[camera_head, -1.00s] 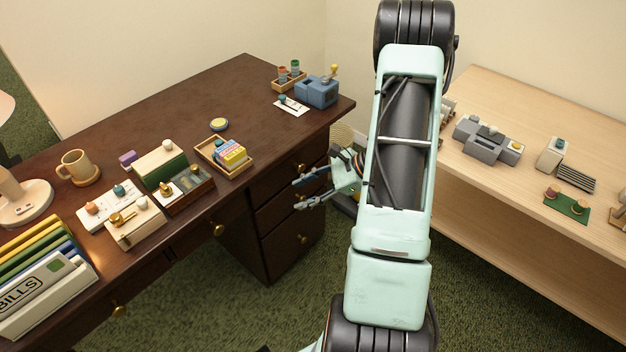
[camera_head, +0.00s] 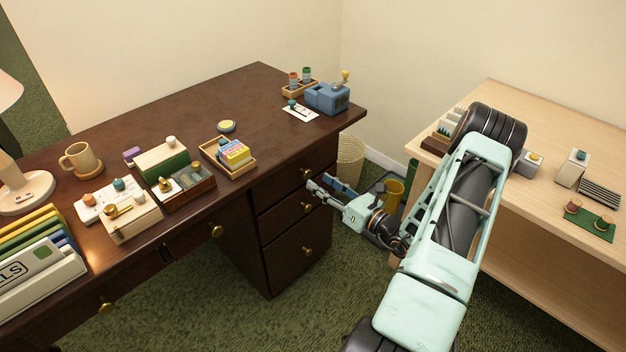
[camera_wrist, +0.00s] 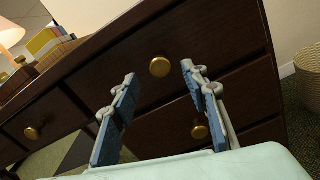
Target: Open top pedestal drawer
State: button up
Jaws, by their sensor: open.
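The dark wood desk (camera_head: 190,105) has a pedestal with three stacked drawers at its right end. The top pedestal drawer (camera_head: 285,188) is shut and has a round brass knob (camera_head: 305,174). My gripper (camera_head: 318,186) is open in front of the pedestal, close to the upper two drawers. In the wrist view my gripper (camera_wrist: 160,92) has its two blue-padded fingers spread, with a brass knob (camera_wrist: 160,66) between and beyond the tips. The fingers do not appear to touch the knob. Another knob (camera_wrist: 200,131) shows lower, near the right finger.
The desktop holds a wooden tray (camera_head: 246,171), a mug (camera_head: 80,158) and a blue sharpener-like device (camera_head: 328,98). A wicker basket (camera_head: 350,158) and a yellow bin (camera_head: 393,190) stand right of the pedestal. A light wood table (camera_head: 520,240) is beside my arm. Green carpet is free before the drawers.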

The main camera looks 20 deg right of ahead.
aim_at(309, 175)
jog(key=shift+x, duration=2.1)
jog(key=shift+c, duration=0.5)
grip_shut()
